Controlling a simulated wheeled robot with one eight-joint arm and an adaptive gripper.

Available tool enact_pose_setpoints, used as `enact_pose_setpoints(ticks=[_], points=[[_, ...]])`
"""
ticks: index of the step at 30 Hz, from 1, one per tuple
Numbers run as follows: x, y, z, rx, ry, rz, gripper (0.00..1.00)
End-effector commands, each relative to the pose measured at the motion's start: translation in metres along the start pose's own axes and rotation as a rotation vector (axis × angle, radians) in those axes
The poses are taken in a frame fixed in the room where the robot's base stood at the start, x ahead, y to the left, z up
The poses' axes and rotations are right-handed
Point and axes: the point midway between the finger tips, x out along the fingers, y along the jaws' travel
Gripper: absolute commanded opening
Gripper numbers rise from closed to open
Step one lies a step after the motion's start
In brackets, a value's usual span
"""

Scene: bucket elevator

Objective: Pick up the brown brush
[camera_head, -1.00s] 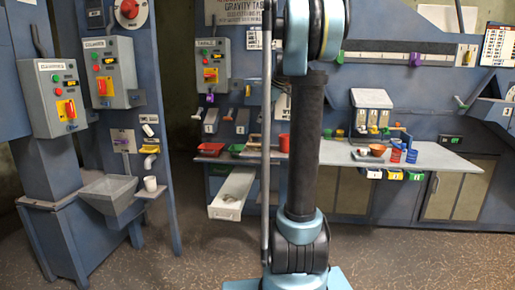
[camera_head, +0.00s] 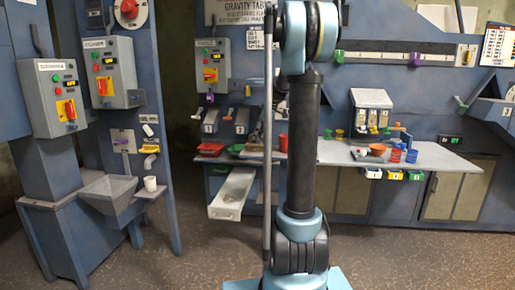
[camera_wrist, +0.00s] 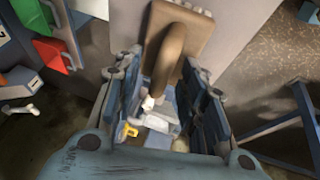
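The brown brush (camera_wrist: 172,40) shows in the wrist view, with its broad flat part at the top and its rounded part pointing down between my fingers. My gripper (camera_wrist: 160,72) has one finger on each side of this brown part, very close to it. Whether the fingers press on it cannot be made out. In the head view the brush cannot be made out, and my gripper is out of sight; my own arm blocks the middle.
A red tray (camera_head: 209,149) and a green tray (camera_head: 237,149) sit left of my arm. A pale chute (camera_head: 232,192) slopes out below them. The workbench (camera_head: 450,160) at right carries small cups and an orange bowl (camera_head: 378,149). The floor in front is clear.

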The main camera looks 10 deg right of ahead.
Motion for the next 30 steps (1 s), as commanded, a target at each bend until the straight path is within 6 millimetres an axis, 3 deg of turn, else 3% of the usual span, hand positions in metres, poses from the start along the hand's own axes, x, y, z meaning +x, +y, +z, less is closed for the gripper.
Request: enact_pose_setpoints(ticks=[4, 9, 23, 30], points=[[0.000, 0.000, 0.000, 0.000, 0.000, 0.000, 0.38], [0.000, 0.000, 0.000, 0.000, 0.000, 0.000, 0.00], [-0.006, 0.001, -0.002, 0.000, 0.000, 0.000, 0.00], [-0.039, 0.008, -0.016, 0.000, 0.000, 0.000, 0.00]])
